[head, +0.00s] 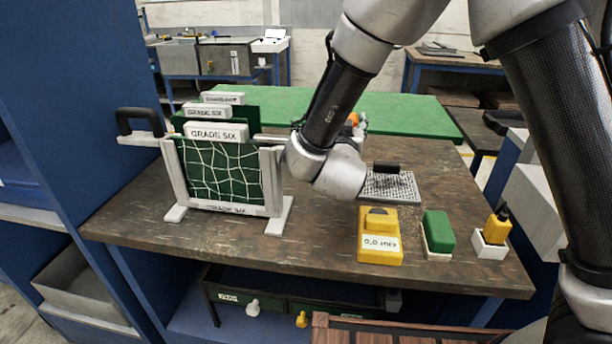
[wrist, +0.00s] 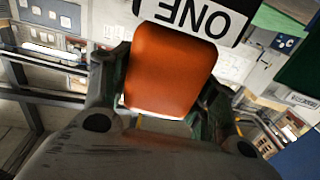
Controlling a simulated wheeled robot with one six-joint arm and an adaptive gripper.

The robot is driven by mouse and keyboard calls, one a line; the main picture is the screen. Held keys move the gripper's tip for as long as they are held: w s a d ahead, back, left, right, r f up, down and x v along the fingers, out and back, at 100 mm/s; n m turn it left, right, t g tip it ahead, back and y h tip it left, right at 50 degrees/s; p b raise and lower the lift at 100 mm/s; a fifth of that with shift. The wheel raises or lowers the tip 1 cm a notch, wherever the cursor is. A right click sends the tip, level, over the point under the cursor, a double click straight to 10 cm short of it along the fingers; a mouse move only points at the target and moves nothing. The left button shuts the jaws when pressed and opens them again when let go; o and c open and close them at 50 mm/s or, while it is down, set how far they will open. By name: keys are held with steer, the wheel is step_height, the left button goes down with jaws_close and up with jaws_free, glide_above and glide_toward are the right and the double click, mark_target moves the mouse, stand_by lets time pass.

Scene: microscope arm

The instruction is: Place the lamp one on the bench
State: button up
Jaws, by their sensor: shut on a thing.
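My gripper (wrist: 168,88) is shut on the lamp one (wrist: 172,68), an orange block-like piece with a white label reading "ONE" upside down in the wrist view. The fingers sit on either side of the orange part. In the head view the lamp one shows only as a small orange patch (head: 352,118) behind my wrist, and the rest is hidden. The bench (head: 325,245) has a worn brown top. My arm reaches over its middle, and the lamp appears held up above the bench's back part; its exact height cannot be told.
A rack (head: 277,190) with "GRADE SIX" boards stands at left. A grey mesh pad (head: 400,188), yellow box (head: 379,247), green block (head: 439,230) and small yellow bottle (head: 497,225) occupy the right. A green surface (head: 420,115) lies behind. The front middle is clear.

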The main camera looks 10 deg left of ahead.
steer(key=f, duration=0.3)
steer(key=s+a+f, duration=0.1)
steer(key=f, duration=0.1)
steer(key=shift+s+f, duration=0.1)
steer(key=shift+f, duration=2.45)
steer(key=shift+f, duration=0.1)
steer(key=o, duration=1.2)
steer(key=shift+s, duration=0.2)
steer(key=s, duration=1.1)
steer(key=shift+s+a, duration=0.2)
steer(key=shift+s, duration=0.1)
